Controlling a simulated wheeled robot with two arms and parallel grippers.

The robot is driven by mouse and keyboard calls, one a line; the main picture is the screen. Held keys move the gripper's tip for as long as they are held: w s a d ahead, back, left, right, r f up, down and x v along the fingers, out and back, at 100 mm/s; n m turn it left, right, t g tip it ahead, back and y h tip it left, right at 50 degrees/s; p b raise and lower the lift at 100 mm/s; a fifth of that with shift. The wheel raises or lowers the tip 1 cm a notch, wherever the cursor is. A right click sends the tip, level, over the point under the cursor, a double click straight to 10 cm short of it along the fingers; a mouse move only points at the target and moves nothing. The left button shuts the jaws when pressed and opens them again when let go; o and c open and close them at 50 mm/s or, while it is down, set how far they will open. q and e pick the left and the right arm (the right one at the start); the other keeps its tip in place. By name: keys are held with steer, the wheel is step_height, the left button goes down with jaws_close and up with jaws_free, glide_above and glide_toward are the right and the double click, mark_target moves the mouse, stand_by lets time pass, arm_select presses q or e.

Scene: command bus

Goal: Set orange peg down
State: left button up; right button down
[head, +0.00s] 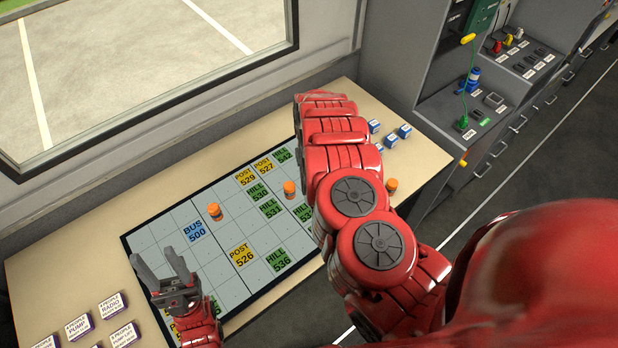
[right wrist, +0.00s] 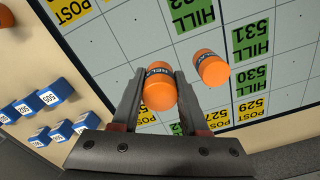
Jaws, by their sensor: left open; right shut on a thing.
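In the right wrist view my right gripper (right wrist: 160,78) is shut on an orange peg (right wrist: 160,92) with a dark label band. The held peg is over the gridded board; whether it touches the board I cannot tell. A second orange peg (right wrist: 211,68) stands on the board beside it, near the HILL 530 and 531 tags; it also shows in the head view (head: 289,188). Another orange peg (head: 215,211) stands near the blue BUS 500 tag. In the head view my right arm hides its gripper and the held peg. My left gripper (head: 154,260) is open and empty over the board's near left part.
The board (head: 207,262) carries green, yellow and blue tags. Blue blocks (head: 404,131) and one more orange peg (head: 391,185) are on the table right of the board. White label blocks (head: 111,305) lie at the left. A window is behind; grey consoles stand at right.

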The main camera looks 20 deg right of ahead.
steer(key=shift+w+d, duration=0.4)
steer(key=shift+w, duration=0.25)
steer(key=shift+w+a, duration=0.2)
steer(key=shift+w, duration=0.2)
steer(key=shift+f+p, duration=0.3)
steer(key=shift+f, duration=0.25)
step_height(320, 180, down, 2)
steer(key=shift+f, duration=0.25)
steer(key=shift+a, duration=0.1)
steer(key=shift+b, duration=0.3)
